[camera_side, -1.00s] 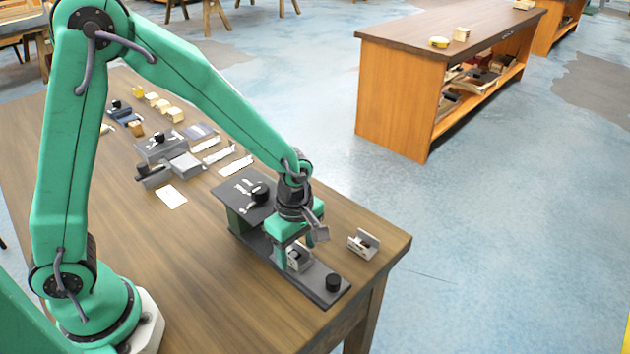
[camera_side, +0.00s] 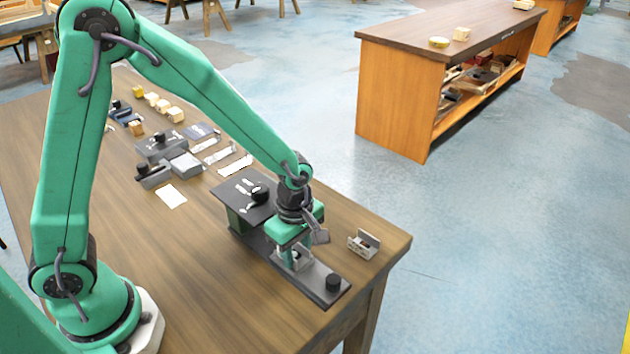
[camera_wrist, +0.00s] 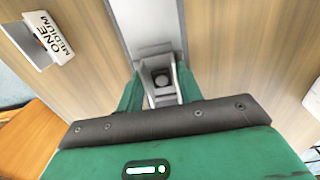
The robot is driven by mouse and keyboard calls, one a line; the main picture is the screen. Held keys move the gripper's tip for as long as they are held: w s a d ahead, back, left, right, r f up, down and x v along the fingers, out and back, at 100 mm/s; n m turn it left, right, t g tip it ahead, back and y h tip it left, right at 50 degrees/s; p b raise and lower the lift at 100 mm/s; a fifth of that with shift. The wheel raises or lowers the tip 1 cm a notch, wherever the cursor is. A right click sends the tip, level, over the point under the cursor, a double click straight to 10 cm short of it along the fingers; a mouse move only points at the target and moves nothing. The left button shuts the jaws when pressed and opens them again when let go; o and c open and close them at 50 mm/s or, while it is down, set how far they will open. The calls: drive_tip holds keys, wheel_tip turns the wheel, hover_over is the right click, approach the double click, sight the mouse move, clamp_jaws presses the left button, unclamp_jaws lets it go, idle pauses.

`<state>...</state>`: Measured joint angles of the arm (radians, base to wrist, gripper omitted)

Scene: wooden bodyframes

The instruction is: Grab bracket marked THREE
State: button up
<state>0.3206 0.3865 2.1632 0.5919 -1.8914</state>
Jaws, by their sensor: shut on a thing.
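My gripper (camera_side: 291,256) points down over the dark base plate (camera_side: 318,290) and is shut on a grey metal bracket (camera_side: 298,265). In the wrist view, the two green fingers of my gripper (camera_wrist: 158,92) stand on either side of this bracket (camera_wrist: 154,58), which has a round feature in its middle. It sits on or just over the plate. I see no readable mark on it. A second bracket (camera_side: 364,243) lies on the table to the right.
A raised dark platform (camera_side: 243,192) with a black knob stands behind my gripper. Grey blocks (camera_side: 185,165), white strips and small yellow blocks lie farther back. The table's right edge is close to the second bracket.

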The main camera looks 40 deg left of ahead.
sight(298, 257)
drive_tip(key=shift+r, duration=0.15)
drive_tip(key=shift+r, duration=0.45)
wheel_tip(298, 257, up, 3)
drive_tip(key=s+d+r, duration=0.6)
drive_tip(key=s+d, duration=0.1)
drive_tip(key=s, duration=0.2)
drive_tip(key=shift+d+r, duration=0.35)
drive_tip(key=shift+r, duration=0.05)
drive_tip(key=shift+w+r, duration=0.1)
